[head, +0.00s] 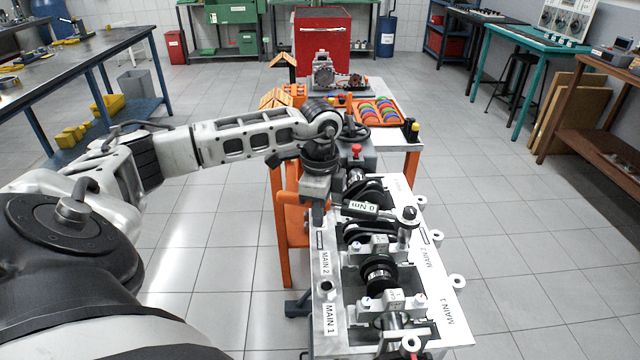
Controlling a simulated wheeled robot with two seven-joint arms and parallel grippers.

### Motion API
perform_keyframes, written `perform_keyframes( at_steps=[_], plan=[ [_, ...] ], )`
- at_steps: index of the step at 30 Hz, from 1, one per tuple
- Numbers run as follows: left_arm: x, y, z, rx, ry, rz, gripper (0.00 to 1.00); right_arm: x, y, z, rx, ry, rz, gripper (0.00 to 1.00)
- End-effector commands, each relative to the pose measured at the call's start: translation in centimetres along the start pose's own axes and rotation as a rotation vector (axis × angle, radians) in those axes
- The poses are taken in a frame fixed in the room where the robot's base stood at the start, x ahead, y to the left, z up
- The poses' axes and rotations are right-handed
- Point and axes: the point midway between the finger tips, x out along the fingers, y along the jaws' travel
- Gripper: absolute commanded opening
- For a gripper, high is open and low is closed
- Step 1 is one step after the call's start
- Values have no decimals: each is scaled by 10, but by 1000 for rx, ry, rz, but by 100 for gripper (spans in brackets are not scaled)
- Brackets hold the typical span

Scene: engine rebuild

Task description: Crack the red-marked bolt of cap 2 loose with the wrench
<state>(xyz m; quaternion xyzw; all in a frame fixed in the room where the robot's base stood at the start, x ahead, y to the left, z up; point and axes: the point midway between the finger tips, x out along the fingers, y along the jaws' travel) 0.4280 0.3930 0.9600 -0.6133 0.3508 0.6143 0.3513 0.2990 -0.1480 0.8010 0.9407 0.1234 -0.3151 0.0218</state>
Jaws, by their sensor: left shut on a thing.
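The wrench (362,208) has a "0 Nm" display and lies across the engine block. My left gripper (318,212) is shut on its handle end. Its round dark head (408,214) is at the right, above the crankshaft area; whether it sits on a bolt I cannot tell. The engine block (330,335) carries "MAIN 1" and "MAIN 2" labels. A light metal cap (379,245) stands by the MAIN 2 labels, nearer than the wrench. My right gripper is not in view.
Another cap (393,300) stands by the MAIN 1 labels. A red knob (356,149) rises at the block's far end. Behind is an orange-legged table with a tray of coloured rings (376,112). The floor right of the block is clear.

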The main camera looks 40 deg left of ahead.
Motion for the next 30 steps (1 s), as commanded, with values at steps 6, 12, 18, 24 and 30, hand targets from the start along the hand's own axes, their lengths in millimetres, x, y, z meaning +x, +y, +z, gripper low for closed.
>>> perform_keyframes(
  at_steps=[6, 12, 18, 24, 30],
  plan=[
    [-2, 0, 0, 0, 2, -2, 0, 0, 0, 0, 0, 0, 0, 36],
    [-3, -1, 0, 0, 2, -2, 0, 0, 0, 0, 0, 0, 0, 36],
    [-9, -1, 0, 0, 2, -2, 0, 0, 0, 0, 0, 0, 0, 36],
    [-19, -1, 0, 0, 3, -3, 0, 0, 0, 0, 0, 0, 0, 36],
    [-29, -1, 0, 0, 3, -4, 0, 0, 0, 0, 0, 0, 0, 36]
  ],
)
